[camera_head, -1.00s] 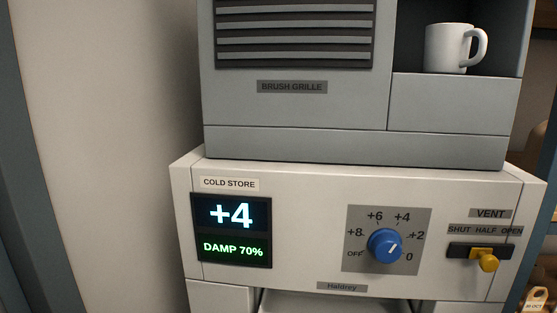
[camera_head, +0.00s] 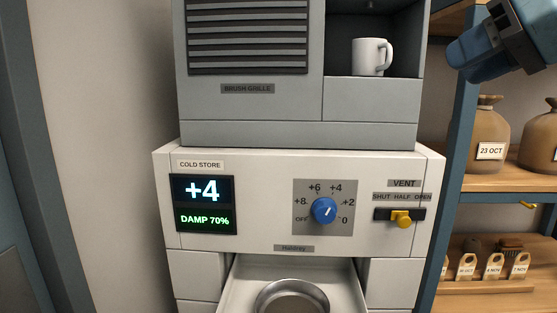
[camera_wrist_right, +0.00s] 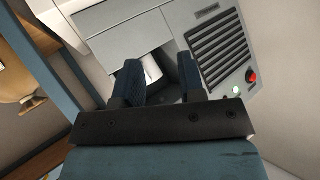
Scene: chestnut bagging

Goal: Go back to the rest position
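My right gripper (camera_head: 470,62) hangs at the upper right in the head view, in front of the shelving and clear of the machine. In the right wrist view its two blue fingers (camera_wrist_right: 160,62) stand apart with nothing held. The white mug (camera_wrist_right: 151,70) shows beyond the gap. In the head view the mug (camera_head: 370,57) stands upright in the machine's recess. The cold store panel (camera_head: 265,240) reads +4 and DAMP 70%. Its blue knob (camera_head: 324,210) points to the upper right. The yellow vent lever (camera_head: 402,220) sits near HALF. My left gripper is out of view.
An open drawer (camera_head: 232,296) below the panel holds a round metal bowl (camera_head: 291,286). A blue post (camera_head: 458,140) stands right of the machine. Shelves beyond hold brown sacks (camera_head: 489,130) and small dated tags (camera_head: 467,266). A plain wall is at left.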

